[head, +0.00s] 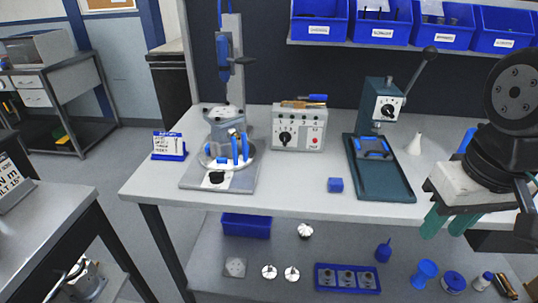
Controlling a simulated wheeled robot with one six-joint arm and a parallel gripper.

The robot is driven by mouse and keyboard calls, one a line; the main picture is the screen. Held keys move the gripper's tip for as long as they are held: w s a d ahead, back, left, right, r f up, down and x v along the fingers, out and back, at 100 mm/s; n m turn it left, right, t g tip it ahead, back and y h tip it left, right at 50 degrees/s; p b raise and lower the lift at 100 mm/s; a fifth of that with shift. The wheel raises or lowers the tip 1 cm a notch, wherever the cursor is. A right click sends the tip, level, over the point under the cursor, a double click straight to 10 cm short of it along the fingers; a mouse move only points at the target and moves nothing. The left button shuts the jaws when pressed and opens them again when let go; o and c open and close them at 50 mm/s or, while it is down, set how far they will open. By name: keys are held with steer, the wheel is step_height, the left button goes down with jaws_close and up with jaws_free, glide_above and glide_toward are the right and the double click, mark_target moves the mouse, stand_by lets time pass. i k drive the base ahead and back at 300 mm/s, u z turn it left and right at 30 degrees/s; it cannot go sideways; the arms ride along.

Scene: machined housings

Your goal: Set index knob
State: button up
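A pale control box (298,129) stands on the bench, with a row of small marks and a red button on its face. A black knob (285,138) sits at the lower left of that face; which mark it points to is too small to tell. Another black knob (216,177) is on the front of the round-table fixture's base plate (240,183). My gripper (448,223) is at the right, in front of the bench edge and well apart from both knobs. Its two green fingers are apart, with nothing seen between them.
A teal lever press (378,130) with a dial stands between the control box and my arm. Blue bins (382,33) hang above. The lower shelf (300,250) holds parts.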

mark_target(216, 177)
steer(key=z, duration=0.1)
steer(key=i, duration=0.55)
steer(key=z, duration=1.5)
steer(key=k, duration=1.15)
steer(key=u, duration=1.7)
steer(key=i, duration=0.5)
steer(key=u, duration=0.1)
